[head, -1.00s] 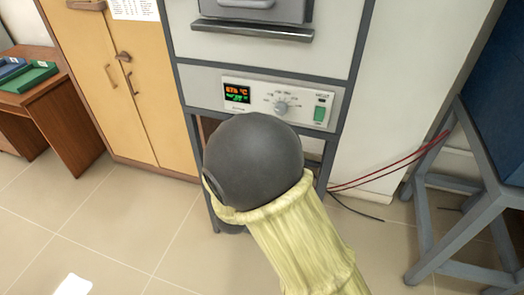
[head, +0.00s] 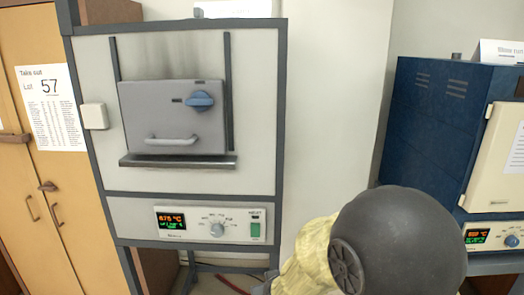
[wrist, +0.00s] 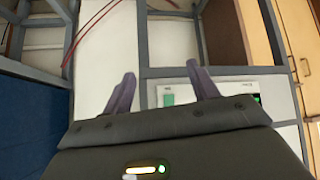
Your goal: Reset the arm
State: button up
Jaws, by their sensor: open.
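My gripper (wrist: 162,88) shows in the wrist view with its two purple-grey fingers apart and nothing between them. It points past the lower part of the furnace stand; the green switch (wrist: 169,99) of the control panel shows just between the fingers. In the head view my arm, with a dark round joint and a pale yellow sleeve, is at the lower right, and the gripper itself is not visible there. The grey muffle furnace (head: 255,110) stands left of the arm, with its door (head: 172,118) shut.
A control panel (head: 190,222) with a lit display is under the furnace door. A yellow cabinet (head: 22,190) with a posted sheet (head: 50,108) stands at left. A blue furnace (head: 425,125) stands at right, behind my arm. White wall shows between the furnaces.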

jog(key=s+d+r+m+g+h+p, duration=0.1)
jog(key=s+d+m+g, duration=0.2)
jog(key=s+d, duration=1)
jog(key=g, duration=0.2)
jog(key=shift+s+r+g+p, duration=0.2)
jog(key=shift+s+g+p, duration=0.1)
jog(key=shift+s+g, duration=0.1)
jog(key=c, duration=0.5)
jog(key=shift+w, duration=0.2)
